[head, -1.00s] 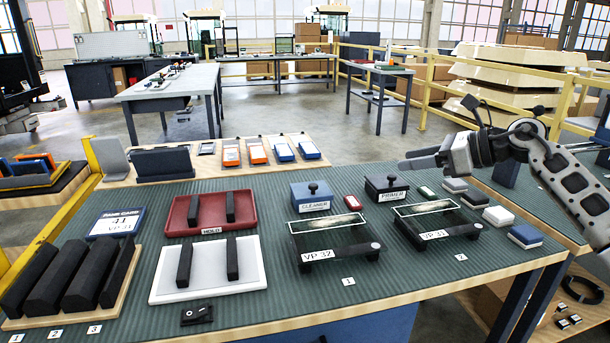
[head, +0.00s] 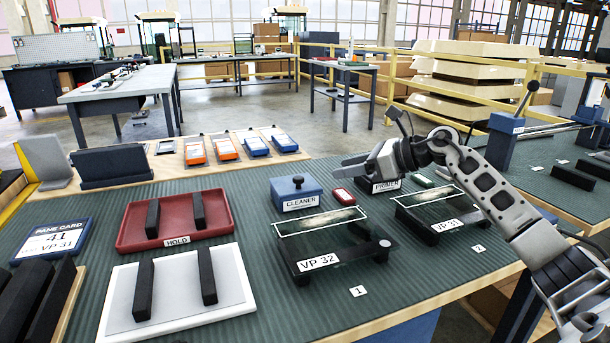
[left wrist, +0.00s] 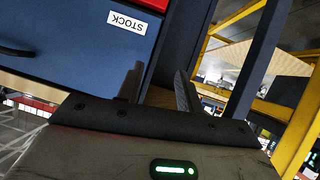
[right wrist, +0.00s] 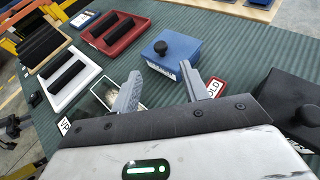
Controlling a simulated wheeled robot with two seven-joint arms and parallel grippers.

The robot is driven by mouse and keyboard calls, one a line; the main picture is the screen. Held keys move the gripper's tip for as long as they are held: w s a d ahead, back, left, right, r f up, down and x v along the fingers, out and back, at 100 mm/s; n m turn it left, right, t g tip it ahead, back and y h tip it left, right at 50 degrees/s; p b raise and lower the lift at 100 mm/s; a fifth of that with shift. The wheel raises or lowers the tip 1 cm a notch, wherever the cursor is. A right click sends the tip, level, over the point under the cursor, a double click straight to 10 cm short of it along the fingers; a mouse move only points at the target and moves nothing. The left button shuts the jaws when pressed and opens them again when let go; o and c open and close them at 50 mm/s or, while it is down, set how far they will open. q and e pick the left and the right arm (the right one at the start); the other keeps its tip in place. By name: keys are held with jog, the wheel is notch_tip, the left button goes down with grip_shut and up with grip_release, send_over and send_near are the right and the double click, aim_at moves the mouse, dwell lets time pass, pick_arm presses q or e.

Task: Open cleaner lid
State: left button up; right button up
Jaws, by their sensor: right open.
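The blue cleaner box (head: 296,194) stands on the green table mat, labelled CLEANER. Its lid is on, with a round black knob (head: 298,181) on top. In the right wrist view the box (right wrist: 172,62) and its knob (right wrist: 162,47) show ahead of the fingers. My right gripper (head: 347,166) is open and empty. It is to the right of the cleaner box, apart from it, above the table by the dark primer box (head: 378,186). My left gripper (left wrist: 158,80) is out of the head view; in its wrist view its fingers are apart and empty near a blue STOCK drawer (left wrist: 85,45).
Glass stands VP 32 (head: 350,256) and VP 31 (head: 432,229) are in front. A red HOLD tray (head: 132,230) and white tray (head: 240,306) are to the left. Phone-like devices line the back board.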

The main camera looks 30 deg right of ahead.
aim_at(298, 177)
jog(key=x, duration=1.1)
jog(key=shift+w, duration=0.1)
jog(key=shift+p, duration=0.35)
grip_shut()
